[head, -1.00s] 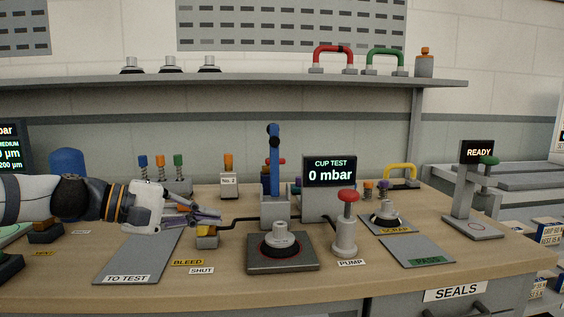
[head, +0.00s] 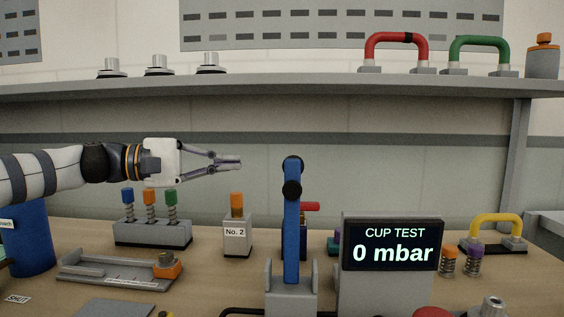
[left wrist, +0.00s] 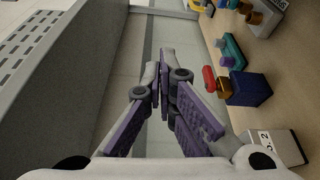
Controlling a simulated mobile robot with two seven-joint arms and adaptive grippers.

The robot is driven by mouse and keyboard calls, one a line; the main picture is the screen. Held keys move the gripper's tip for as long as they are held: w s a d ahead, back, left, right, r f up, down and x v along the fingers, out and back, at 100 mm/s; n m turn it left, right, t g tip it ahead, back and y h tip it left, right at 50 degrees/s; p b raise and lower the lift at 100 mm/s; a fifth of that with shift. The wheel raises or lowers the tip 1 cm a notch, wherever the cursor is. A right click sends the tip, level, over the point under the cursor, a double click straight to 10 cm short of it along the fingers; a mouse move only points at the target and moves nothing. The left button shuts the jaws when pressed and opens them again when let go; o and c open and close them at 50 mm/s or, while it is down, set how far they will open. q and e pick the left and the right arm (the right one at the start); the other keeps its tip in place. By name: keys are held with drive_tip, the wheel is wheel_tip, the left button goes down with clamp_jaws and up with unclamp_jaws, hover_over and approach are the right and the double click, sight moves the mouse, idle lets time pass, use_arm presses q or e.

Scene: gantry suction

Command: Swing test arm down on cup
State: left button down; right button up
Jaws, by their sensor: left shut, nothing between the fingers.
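The blue test arm (head: 292,225) stands upright in its grey bracket (head: 291,296) in the head view, with a black knob at its top. My left gripper (head: 238,162) is shut and empty, raised in the air to the left of the arm's top and apart from it. Its closed fingers (left wrist: 165,85) also show in the left wrist view. The cup on the test plate is below the head view now and cannot be seen. My right gripper is in neither view.
The cup test display (head: 392,244) reads 0 mbar, right of the arm. A No. 2 block (head: 237,242), a spring rack (head: 152,233) and a grey tray (head: 117,272) stand to the left. A shelf (head: 280,88) runs above the bench. A yellow handle (head: 493,224) is at right.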

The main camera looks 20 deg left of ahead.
use_arm(q)
drive_tip(key=w+d, duration=0.2)
drive_tip(key=d, duration=0.7)
drive_tip(key=shift+d+p, duration=0.2)
drive_tip(key=shift+p, duration=0.2)
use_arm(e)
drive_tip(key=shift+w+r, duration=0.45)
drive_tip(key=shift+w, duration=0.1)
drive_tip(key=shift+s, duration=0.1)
